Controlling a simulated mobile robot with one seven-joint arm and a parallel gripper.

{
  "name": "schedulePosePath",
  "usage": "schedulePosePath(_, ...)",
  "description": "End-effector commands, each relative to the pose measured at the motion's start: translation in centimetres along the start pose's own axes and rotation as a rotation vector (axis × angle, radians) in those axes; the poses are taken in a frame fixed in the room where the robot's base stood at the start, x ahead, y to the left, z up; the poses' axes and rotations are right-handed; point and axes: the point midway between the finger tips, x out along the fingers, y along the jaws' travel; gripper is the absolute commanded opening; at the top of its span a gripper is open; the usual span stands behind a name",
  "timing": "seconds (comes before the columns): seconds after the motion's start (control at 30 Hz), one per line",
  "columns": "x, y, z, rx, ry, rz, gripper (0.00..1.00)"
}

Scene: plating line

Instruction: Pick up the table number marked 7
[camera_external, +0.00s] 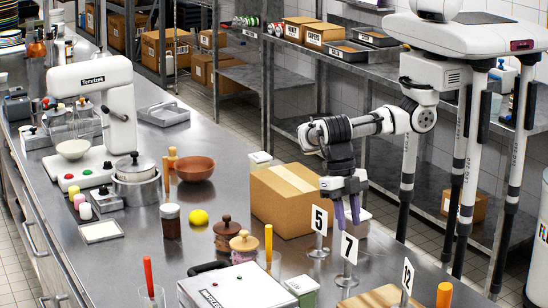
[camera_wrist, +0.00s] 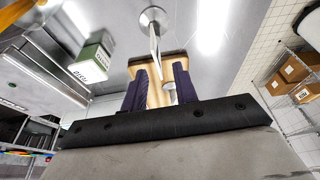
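The table number marked 7 (camera_external: 349,248) is a white upright card on a thin stem with a round metal base, standing on the steel counter. My gripper (camera_external: 347,211), with purple fingers, points down above the counter, just above and behind the 7 card. In the wrist view my gripper (camera_wrist: 159,85) is open, its fingers apart. A thin card on a round metal base (camera_wrist: 152,15) shows edge-on there; its number cannot be read. I see no card clearly held. The number 5 card (camera_external: 319,219) stands to the left and the number 12 card (camera_external: 407,275) to the front right.
A cardboard box (camera_external: 285,205) stands left of my gripper. A green box (camera_external: 302,289) is near the 7's base and shows in the wrist view (camera_wrist: 92,60). A wooden board (camera_external: 372,299) lies by the 12. Pepper mills and a white appliance (camera_external: 232,287) stand left.

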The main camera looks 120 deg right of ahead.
Motion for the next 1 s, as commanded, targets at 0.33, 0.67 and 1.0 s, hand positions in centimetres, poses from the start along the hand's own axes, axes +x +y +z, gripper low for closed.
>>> schedulePosePath(0.33, 2.2, 0.1, 0.0, 0.000, 0.000, 0.001, 0.29)
schedulePosePath(0.67, 5.8, 0.5, 0.0, -0.001, -0.001, 0.001, 0.29)
schedulePosePath(1.0, 7.0, 0.4, -0.2, -0.001, 0.001, 0.000, 0.29)
